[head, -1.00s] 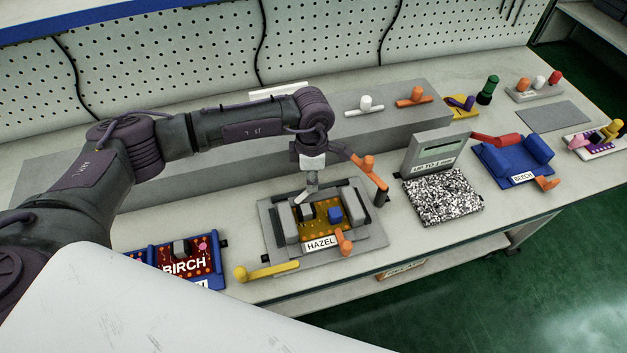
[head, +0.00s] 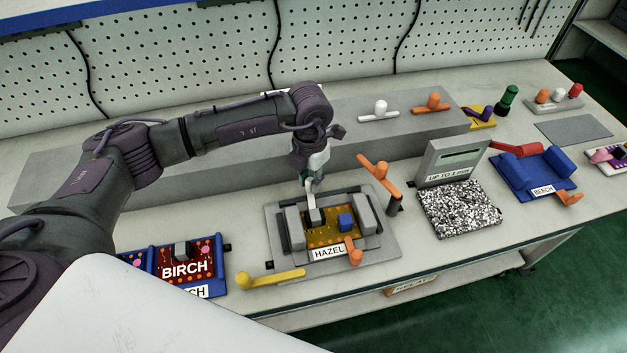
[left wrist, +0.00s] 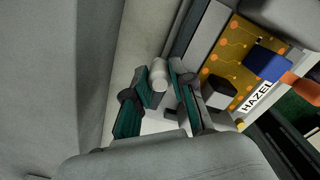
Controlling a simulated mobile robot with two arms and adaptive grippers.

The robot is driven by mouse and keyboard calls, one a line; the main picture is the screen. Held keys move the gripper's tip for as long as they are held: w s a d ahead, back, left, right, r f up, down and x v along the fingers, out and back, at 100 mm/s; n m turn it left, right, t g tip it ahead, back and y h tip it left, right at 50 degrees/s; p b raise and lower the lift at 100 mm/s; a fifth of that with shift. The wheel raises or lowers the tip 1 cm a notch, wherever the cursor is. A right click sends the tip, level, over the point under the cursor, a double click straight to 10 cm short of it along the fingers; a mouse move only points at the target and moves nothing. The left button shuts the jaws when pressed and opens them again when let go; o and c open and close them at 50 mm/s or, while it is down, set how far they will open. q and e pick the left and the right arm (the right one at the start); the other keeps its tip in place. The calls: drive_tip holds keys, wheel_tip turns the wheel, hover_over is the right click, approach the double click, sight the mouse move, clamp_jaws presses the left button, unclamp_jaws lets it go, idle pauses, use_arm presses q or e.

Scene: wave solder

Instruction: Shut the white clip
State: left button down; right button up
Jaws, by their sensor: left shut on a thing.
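The white clip's knob (left wrist: 159,76) shows as a pale cylinder between my left fingers (left wrist: 160,88) in the left wrist view. My left gripper (head: 308,181) is shut on it, at the back left edge of the grey fixture (head: 276,246) holding the HAZEL board (head: 323,237). In the head view the white clip is mostly hidden by my fingers, and how far it is turned cannot be told. My right gripper is in neither view.
An orange clip (head: 376,172) stands raised at the fixture's back right; another orange clip (head: 354,254) is at its front. A yellow clip (head: 272,279) lies front left. The BIRCH board (head: 186,268) is left; a speckled block (head: 458,208) is right. A grey shelf runs behind.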

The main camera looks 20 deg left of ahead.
sight(308, 180)
use_arm(q)
drive_tip(key=shift+s+a+n, duration=0.1)
drive_tip(key=shift+a+n, duration=0.15)
drive_tip(key=shift+n, duration=0.55)
drive_tip(key=c, duration=1)
unclamp_jaws()
wheel_tip(308, 180, up, 12)
drive_tip(key=shift+r, duration=0.1)
drive_tip(key=shift+s, duration=0.1)
